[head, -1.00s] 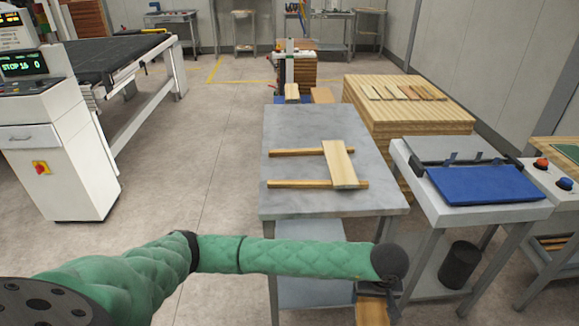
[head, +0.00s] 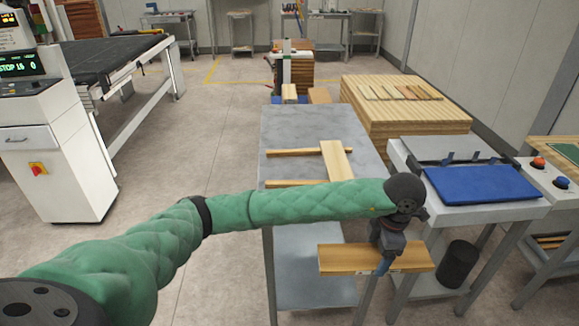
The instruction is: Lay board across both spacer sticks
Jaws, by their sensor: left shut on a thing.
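My left gripper (head: 386,262) is shut on a wooden board (head: 345,259), held level in front of the table's near edge. The grey table (head: 290,128) carries two spacer sticks. The far spacer stick (head: 293,153) lies flat across the table. The near spacer stick (head: 291,184) is partly hidden behind my left arm. Another board (head: 336,160) lies across the sticks towards their right end; its near end is hidden by my arm. My right gripper is not in view.
A blue pad (head: 484,184) lies on the stand to the right. A stack of boards (head: 400,118) stands behind it. The sticks' left part is bare.

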